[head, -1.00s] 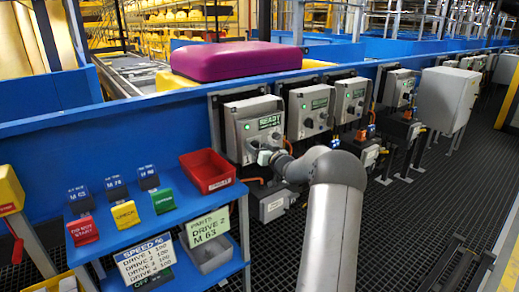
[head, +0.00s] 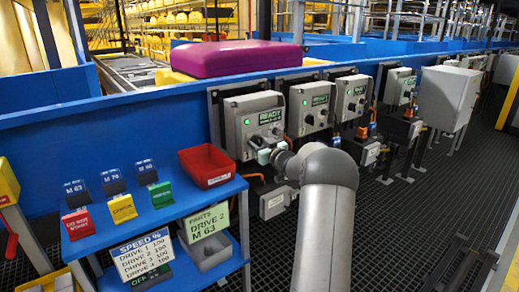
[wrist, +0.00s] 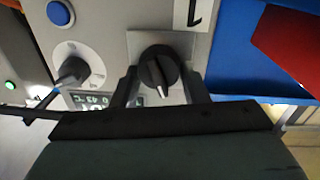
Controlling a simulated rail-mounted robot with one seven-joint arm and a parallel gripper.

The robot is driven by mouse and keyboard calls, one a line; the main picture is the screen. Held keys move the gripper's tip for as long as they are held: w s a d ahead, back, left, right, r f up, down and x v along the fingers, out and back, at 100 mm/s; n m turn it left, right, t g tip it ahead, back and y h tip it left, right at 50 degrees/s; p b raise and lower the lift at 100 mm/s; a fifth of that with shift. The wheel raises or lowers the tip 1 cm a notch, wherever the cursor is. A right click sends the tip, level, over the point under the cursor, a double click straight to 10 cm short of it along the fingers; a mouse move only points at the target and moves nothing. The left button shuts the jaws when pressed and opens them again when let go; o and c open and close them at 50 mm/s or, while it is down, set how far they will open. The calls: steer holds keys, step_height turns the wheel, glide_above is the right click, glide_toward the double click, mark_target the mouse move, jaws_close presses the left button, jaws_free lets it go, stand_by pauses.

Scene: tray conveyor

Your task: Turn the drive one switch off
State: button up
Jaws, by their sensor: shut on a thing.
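The drive one switch (wrist: 158,70) is a black rotary knob on a square plate in the wrist view, with a white line pointing down in the picture. My gripper (wrist: 161,84) is shut on this knob, one dark finger on each side. In the head view my gripper (head: 268,156) is at the lower front of the nearest grey control box (head: 243,148), whose green screen reads READY. My wrist hides the switch there.
In the wrist view a second knob (wrist: 72,71), a blue button (wrist: 60,13) and a lit display (wrist: 90,100) are close by. More control boxes (head: 309,110) line the blue conveyor wall. A shelf with a red bin (head: 206,166) stands left.

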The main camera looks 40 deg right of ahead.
steer(key=n+b, duration=0.4)
steer(key=shift+a+f+n, duration=0.1)
steer(key=shift+f+n, duration=0.25)
steer(key=shift+n, duration=0.05)
steer(key=n+b, duration=0.3)
steer(key=shift+f+n+t+y, duration=0.1)
steer(key=shift+n+t+y, duration=0.2)
steer(key=shift+n, duration=0.1)
steer(key=n+b, duration=0.2)
steer(key=n, duration=0.1)
steer(key=shift+n, duration=0.3)
steer(key=shift+n+y+b, duration=0.3)
steer(key=shift+n+b, duration=0.7)
steer(key=shift+n, duration=0.3)
steer(key=o, duration=1)
steer(key=shift+c, duration=0.2)
steer(key=shift+s+r, duration=0.1)
steer(key=shift+r, duration=0.1)
steer(key=s+f+p, duration=0.1)
steer(key=s+p, duration=0.1)
steer(key=s, duration=1.5)
steer(key=shift+f, duration=0.15)
steer(key=shift+s, duration=0.1)
